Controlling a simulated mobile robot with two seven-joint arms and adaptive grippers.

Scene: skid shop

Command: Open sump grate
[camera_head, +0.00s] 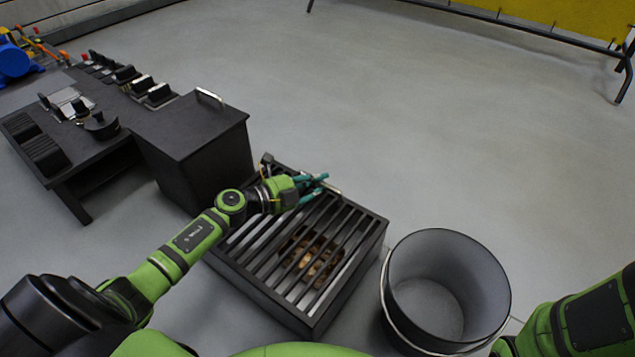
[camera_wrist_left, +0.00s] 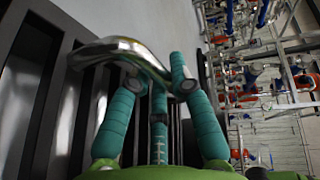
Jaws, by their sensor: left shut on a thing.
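The sump grate (camera_head: 338,238) is a dark, barred lid lying flat on a low black box on the floor. Something brown shows through its bars. A shiny metal handle (camera_wrist_left: 120,50) stands on the grate; it also shows in the head view (camera_head: 331,189) at the far edge. My left gripper (camera_head: 318,185) is at the handle, its teal fingers (camera_wrist_left: 160,85) closed around it. My right arm (camera_head: 585,320) comes in at the lower right; its gripper is out of view.
A grey round bin (camera_head: 447,290) stands just right of the grate box. A black cabinet (camera_head: 200,140) and bench with several dark parts stand at the left. A yellow barrier (camera_head: 560,20) is at the far right. The floor beyond the grate is clear.

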